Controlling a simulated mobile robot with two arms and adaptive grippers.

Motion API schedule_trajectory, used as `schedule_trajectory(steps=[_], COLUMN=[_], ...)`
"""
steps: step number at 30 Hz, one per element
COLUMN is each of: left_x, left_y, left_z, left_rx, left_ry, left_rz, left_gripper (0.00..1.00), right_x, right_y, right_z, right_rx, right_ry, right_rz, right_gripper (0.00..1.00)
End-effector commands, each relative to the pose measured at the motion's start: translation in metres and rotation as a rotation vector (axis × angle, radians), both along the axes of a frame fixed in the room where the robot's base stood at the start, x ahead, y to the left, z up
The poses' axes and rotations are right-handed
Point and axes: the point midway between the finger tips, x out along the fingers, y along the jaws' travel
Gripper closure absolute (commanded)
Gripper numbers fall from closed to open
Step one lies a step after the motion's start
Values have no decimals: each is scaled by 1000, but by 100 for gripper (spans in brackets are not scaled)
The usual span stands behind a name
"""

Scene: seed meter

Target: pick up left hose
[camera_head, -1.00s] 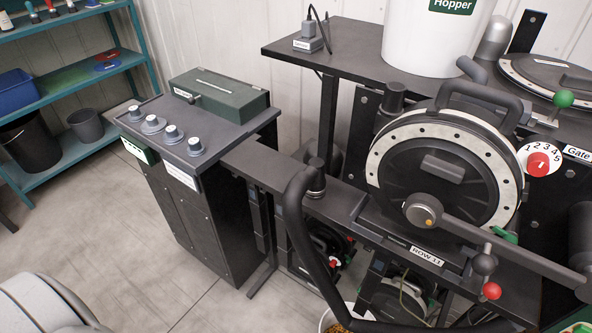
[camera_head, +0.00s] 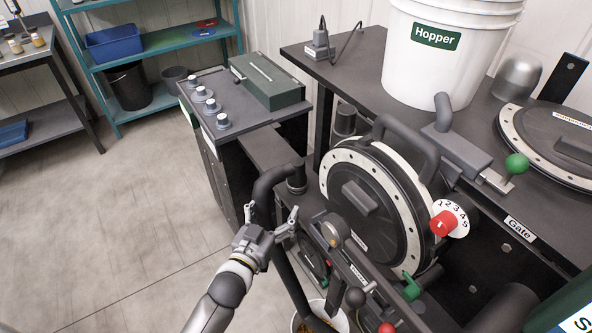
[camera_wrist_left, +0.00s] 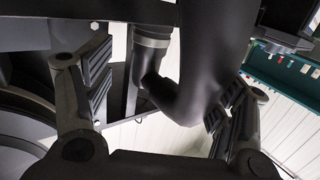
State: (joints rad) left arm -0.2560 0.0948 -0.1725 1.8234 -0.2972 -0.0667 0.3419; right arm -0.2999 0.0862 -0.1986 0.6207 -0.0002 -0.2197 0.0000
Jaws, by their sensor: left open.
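The left hose (camera_head: 272,183) is a thick black bent tube. Its upper end joins a collar on the side of the seed meter (camera_head: 368,208), and its lower part runs down to a white bucket (camera_head: 322,318). My left gripper (camera_head: 271,214) is open at the hose, just below its bend, and covers part of it. In the left wrist view the hose (camera_wrist_left: 205,60) lies between the two spread fingers (camera_wrist_left: 160,92). I cannot tell whether either finger touches it. My right gripper is not in view.
The hopper (camera_head: 440,60) stands on the dark bench at the back. A cabinet with knobs and a green box (camera_head: 268,82) stands behind the hose. A lever with a ball knob (camera_head: 354,297) is right of the bucket. The floor (camera_head: 120,220) at left is clear.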

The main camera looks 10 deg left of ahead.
Motion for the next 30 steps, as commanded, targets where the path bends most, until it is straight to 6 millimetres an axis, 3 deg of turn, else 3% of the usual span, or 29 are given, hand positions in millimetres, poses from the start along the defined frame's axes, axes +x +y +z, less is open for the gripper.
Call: schedule_trajectory(steps=[2, 6, 13, 18, 30], left_x=[4, 15, 48, 60, 101], left_y=[-4, -8, -15, -18, -29], left_z=[19, 24, 24, 23, 25], left_rx=[-11, -18, -18, -17, -18], left_ry=[-53, -80, -80, -78, -78], left_rz=[-13, -24, -24, -25, -25], left_gripper=[22, 22, 22, 22, 22], right_x=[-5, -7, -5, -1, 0], right_y=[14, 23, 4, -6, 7], right_z=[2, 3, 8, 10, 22], right_rx=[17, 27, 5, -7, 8], right_ry=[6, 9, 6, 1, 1], right_rz=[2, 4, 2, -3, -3], right_gripper=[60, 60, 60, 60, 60])
